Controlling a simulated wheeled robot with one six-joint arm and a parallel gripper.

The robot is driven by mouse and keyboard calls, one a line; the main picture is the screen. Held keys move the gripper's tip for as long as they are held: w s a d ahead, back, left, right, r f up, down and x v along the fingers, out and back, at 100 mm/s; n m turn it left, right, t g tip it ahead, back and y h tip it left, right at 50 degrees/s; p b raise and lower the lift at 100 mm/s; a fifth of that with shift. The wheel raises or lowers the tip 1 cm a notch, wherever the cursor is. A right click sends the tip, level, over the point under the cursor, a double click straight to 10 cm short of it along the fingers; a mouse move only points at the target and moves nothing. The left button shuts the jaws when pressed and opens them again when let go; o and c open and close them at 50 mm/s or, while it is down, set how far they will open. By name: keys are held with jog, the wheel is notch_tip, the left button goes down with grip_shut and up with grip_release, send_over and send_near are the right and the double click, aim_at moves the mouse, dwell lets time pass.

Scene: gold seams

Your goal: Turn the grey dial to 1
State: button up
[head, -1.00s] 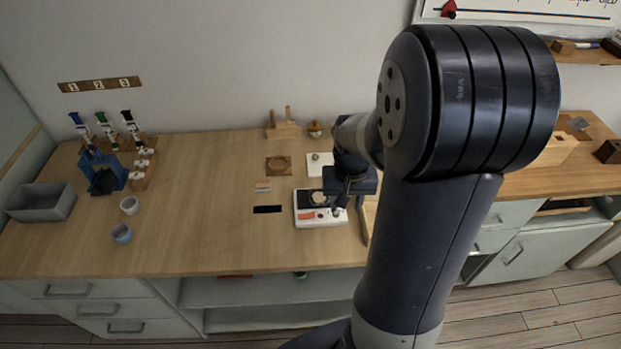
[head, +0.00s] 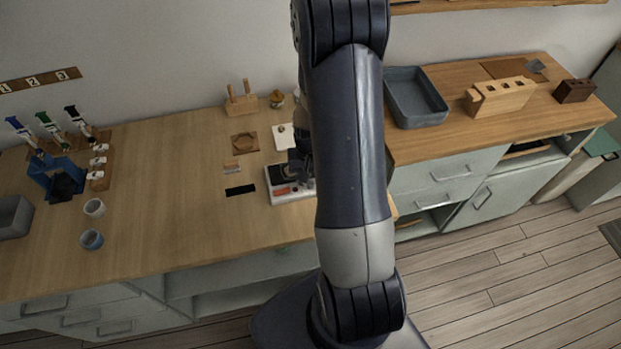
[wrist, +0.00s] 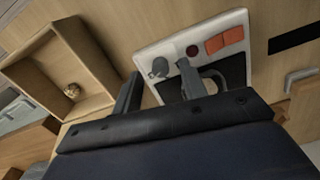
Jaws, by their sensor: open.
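The grey dial (wrist: 160,67) sits at a corner of a white device (wrist: 215,35) in the wrist view. My gripper (wrist: 160,66) is open, its two dark fingers on either side of the dial in the picture. I cannot tell whether they touch it. The dial's setting and any number marks are not readable. A dark red round button (wrist: 192,51) and orange-red patches (wrist: 224,40) are beside the dial. In the head view the white device (head: 291,195) is partly hidden behind my arm, and the dial is hidden.
An open wooden box (wrist: 95,65) with a small gold object (wrist: 72,90) stands beside the device. A black strip (head: 240,190) lies left of the device. Cups (head: 94,208), a blue holder (head: 62,182) and a grey tray (head: 414,97) are further off. The left-middle counter is clear.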

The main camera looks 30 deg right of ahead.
jog(key=shift+f, duration=0.85)
jog(key=shift+c, duration=0.4)
grip_shut()
